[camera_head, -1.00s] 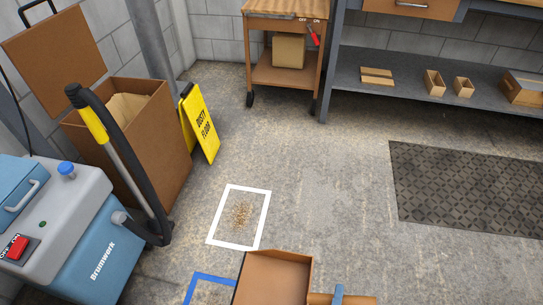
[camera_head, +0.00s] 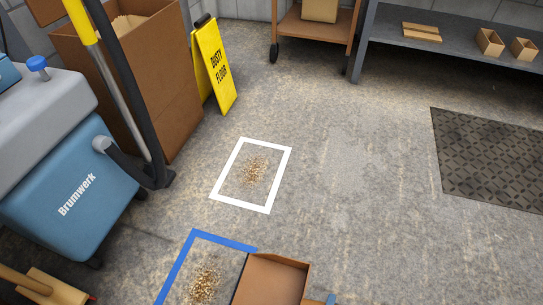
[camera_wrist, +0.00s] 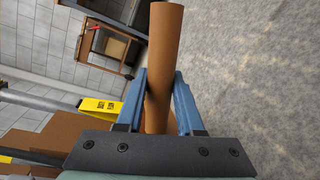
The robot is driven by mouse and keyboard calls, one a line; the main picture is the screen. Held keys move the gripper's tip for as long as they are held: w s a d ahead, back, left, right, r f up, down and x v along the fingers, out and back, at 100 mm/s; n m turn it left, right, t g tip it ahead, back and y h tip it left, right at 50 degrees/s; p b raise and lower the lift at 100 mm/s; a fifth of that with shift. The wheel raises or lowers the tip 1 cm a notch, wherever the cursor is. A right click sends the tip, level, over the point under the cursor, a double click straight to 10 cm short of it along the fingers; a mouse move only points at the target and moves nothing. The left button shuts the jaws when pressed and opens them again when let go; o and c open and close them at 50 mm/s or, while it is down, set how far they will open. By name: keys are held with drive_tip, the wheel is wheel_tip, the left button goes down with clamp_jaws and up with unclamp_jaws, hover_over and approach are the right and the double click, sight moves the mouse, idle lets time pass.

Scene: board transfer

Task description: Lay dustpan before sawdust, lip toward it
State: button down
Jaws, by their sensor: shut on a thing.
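The brown dustpan (camera_head: 272,281) is at the bottom edge of the head view, partly cut off. A thin dark edge runs along its left side, facing a sawdust heap (camera_head: 204,285) inside a blue floor outline (camera_head: 176,267). Another sawdust heap (camera_head: 254,170) lies inside a white outline (camera_head: 239,206) farther off. My gripper (camera_wrist: 160,76) has its blue fingers shut on the round brown dustpan handle (camera_wrist: 165,30). A bit of blue finger shows at the bottom of the head view. The pan's height above the floor is hard to tell.
A blue-grey vacuum machine (camera_head: 75,200) with a hose stands left, beside a brown bin (camera_head: 165,90) and yellow floor sign (camera_head: 215,65). A brush-like wooden thing (camera_head: 45,288) is bottom left. A dark mat (camera_head: 490,160) lies right.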

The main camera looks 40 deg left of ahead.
drive_tip(key=shift+s+f+b, duration=0.15)
drive_tip(key=shift+f+b, duration=0.4)
drive_tip(key=shift+f, duration=0.65)
wheel_tip(320, 180, down, 10)
drive_tip(key=b, duration=0.8)
drive_tip(key=shift+f, duration=0.1)
drive_tip(key=c, duration=0.5)
unclamp_jaws()
drive_tip(key=shift+c, duration=0.2)
